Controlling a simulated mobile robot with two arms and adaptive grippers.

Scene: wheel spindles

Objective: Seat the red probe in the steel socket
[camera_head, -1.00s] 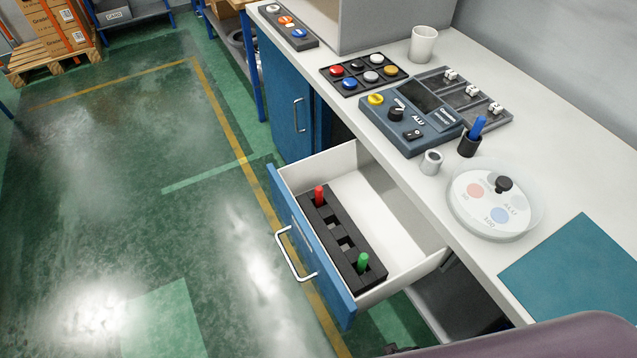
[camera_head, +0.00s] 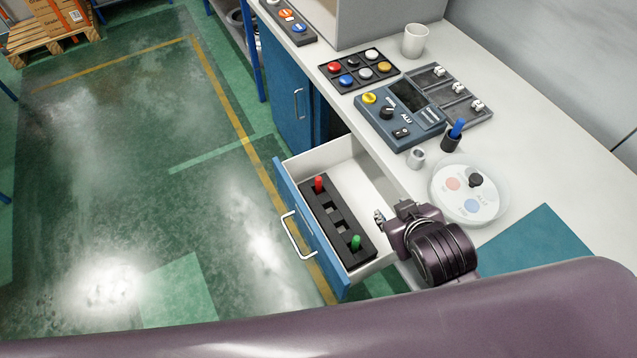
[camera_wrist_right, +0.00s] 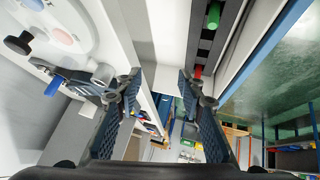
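The red probe (camera_head: 319,184) stands upright at the far end of the black rack (camera_head: 325,222) inside the open drawer. It also shows in the right wrist view (camera_wrist_right: 197,72). The steel socket (camera_head: 416,159) is a small grey cylinder on the white worktop, beside the drawer; its inside cannot be made out. My right gripper (camera_head: 380,217) is over the near right part of the drawer, apart from both probe and socket. In the right wrist view its fingers (camera_wrist_right: 160,86) are spread with nothing between them. My left gripper is not in view.
A green probe (camera_head: 356,242) stands at the rack's near end. A blue probe (camera_head: 458,128) stands in a black cup. A round dial plate (camera_head: 465,205), a control box (camera_head: 397,112) and a white mug (camera_head: 415,40) are on the worktop. The drawer's white floor is partly clear.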

